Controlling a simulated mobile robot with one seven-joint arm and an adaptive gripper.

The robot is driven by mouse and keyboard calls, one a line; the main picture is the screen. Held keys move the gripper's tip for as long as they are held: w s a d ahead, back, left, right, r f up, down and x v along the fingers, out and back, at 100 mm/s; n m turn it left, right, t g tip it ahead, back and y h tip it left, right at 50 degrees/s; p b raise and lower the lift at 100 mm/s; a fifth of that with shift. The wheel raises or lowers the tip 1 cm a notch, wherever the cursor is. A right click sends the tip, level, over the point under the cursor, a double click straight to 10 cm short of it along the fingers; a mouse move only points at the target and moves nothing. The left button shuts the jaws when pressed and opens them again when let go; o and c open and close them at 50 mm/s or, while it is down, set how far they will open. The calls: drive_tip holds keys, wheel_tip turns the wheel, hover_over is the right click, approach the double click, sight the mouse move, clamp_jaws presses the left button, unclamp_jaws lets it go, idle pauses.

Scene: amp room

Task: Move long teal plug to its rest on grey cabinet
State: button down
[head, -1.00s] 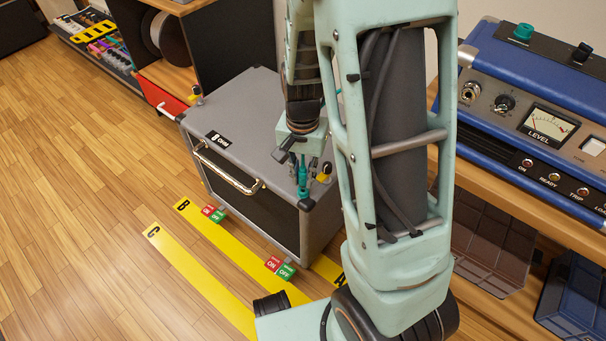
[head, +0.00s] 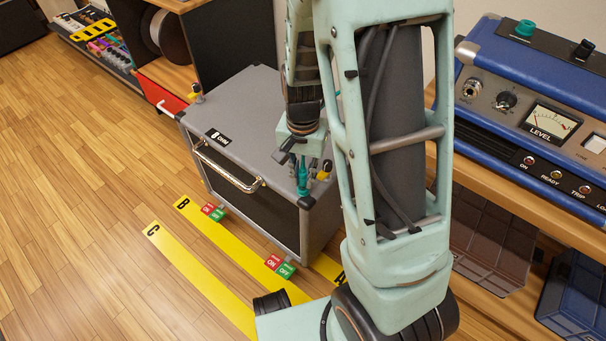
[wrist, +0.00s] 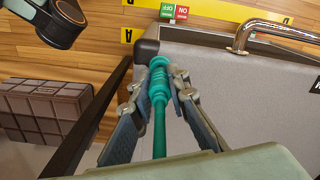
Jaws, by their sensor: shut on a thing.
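The long teal plug (head: 302,182) is upright at the near right corner of the grey cabinet (head: 245,110). In the wrist view the plug (wrist: 158,88) runs away from the camera, with its thick ribbed part between my fingers and its end by the dark corner cap. My gripper (wrist: 157,85) is shut on the plug from both sides. In the head view my gripper (head: 305,163) is over the cabinet's corner, partly hidden by my arm. I cannot tell whether the plug's lower end touches the cabinet top. No rest is clearly visible.
A yellow-topped piece (head: 324,171) stands close right of the plug, and another yellow piece (head: 196,91) is at the far left corner. A blue amp (head: 540,110) sits on a wooden shelf at right. The middle of the cabinet top is clear.

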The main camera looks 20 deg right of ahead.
drive_tip(key=shift+f+b, duration=0.3)
drive_tip(key=shift+f, duration=0.3)
idle(1.1)
drive_tip(key=c, duration=1.8)
unclamp_jaws()
